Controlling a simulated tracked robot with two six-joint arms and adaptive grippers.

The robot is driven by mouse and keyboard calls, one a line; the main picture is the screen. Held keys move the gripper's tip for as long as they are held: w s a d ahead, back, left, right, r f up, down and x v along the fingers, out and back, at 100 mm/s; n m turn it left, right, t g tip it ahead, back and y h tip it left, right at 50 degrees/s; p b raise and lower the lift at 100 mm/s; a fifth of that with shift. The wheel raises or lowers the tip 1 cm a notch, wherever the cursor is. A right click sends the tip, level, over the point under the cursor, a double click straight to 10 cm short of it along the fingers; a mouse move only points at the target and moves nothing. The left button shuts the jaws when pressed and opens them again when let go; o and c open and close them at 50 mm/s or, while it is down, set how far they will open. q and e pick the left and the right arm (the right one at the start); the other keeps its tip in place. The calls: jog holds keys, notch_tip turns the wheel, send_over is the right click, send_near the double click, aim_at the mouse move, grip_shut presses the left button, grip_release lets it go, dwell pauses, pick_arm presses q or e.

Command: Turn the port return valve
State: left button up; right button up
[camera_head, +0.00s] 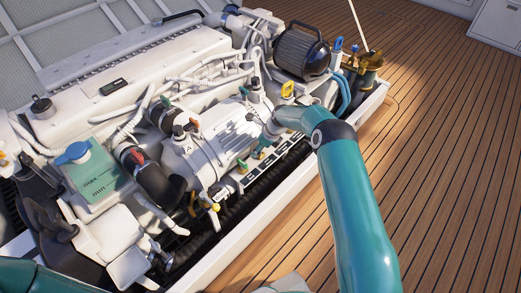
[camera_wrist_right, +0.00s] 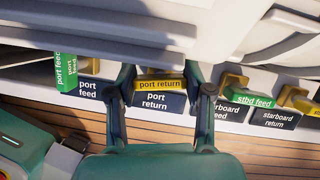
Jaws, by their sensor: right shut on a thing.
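The port return valve is a yellow handle (camera_wrist_right: 160,85) lettered "port return", in the middle of the right wrist view. It sits just above a dark "port return" plate (camera_wrist_right: 162,101) and lies crosswise in the picture. My right gripper (camera_wrist_right: 161,78) has one finger on each side of this handle and is shut on it. In the head view my right arm reaches down to the valve row (camera_head: 257,155) at the engine's near side, where the gripper (camera_head: 270,132) is small and partly hidden by its own wrist. My left gripper is out of view.
The green port feed handle (camera_wrist_right: 67,72) stands lengthwise to the left. The green stbd feed handle (camera_wrist_right: 252,99) and a yellow handle (camera_wrist_right: 296,98) lie to the right. White engine casing (camera_wrist_right: 110,25) is close above. Wooden deck (camera_head: 450,180) lies open at right.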

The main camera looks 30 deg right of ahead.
jog(key=shift+d+n+y+b, duration=0.1)
jog(key=shift+n+y+b, duration=0.3)
jog(key=shift+n, duration=0.7)
jog(key=o, duration=1.2)
jog(key=shift+c, duration=0.2)
jog(key=shift+w, duration=0.1)
jog(key=shift+r, duration=0.15)
jog(key=v, duration=0.7)
jog(key=shift+r+g, duration=0.2)
jog(key=shift+g, duration=0.1)
jog(key=shift+c, duration=0.3)
